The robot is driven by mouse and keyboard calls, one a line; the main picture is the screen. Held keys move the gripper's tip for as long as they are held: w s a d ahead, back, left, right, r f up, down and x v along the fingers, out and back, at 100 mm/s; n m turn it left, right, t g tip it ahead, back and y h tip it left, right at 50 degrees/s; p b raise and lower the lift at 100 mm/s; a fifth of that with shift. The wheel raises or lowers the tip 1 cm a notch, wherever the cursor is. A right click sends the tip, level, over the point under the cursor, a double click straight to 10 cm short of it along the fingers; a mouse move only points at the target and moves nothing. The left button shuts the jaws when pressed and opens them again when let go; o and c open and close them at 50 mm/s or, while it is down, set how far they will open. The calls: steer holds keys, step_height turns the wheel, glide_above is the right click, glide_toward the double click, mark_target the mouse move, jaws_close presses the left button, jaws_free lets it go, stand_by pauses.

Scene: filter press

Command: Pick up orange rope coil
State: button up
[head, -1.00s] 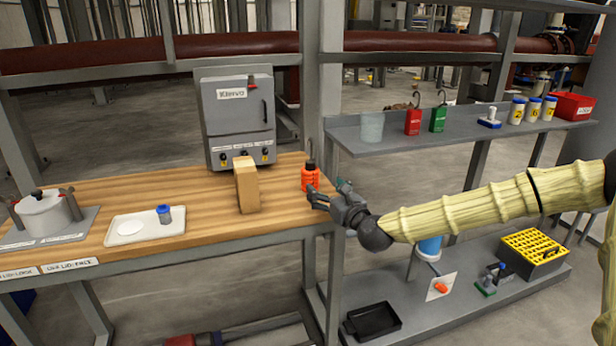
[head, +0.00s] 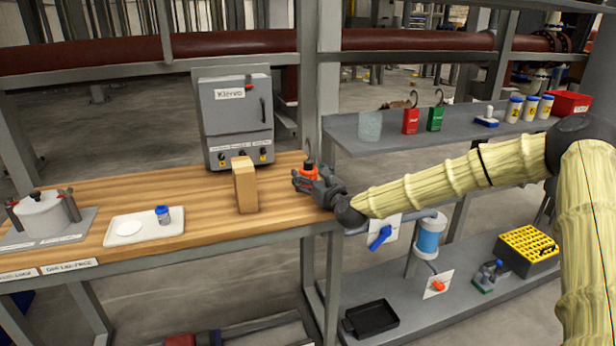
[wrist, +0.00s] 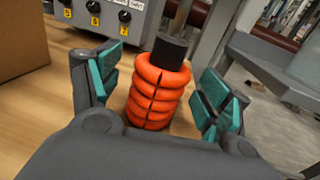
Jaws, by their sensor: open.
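The orange rope coil (wrist: 157,90) stands upright on the wooden bench near its right end, with a black top (wrist: 168,52). In the wrist view it sits between the teal-padded fingers of my gripper (wrist: 158,98), with a visible gap on the right and a narrow gap on the left. In the head view the coil (head: 309,172) is partly hidden behind my gripper (head: 308,182). My gripper is open around the coil and holds nothing.
A wooden block (head: 245,186) stands on the bench (head: 200,195) left of the coil. A grey control box (head: 237,120) is behind. A metal post (head: 318,80) rises close behind the coil. A white tray (head: 140,228) and a pot (head: 43,214) stand farther left.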

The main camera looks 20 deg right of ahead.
steer(key=shift+w+a, duration=0.1)
steer(key=shift+w, duration=0.7)
steer(key=c, duration=1.3)
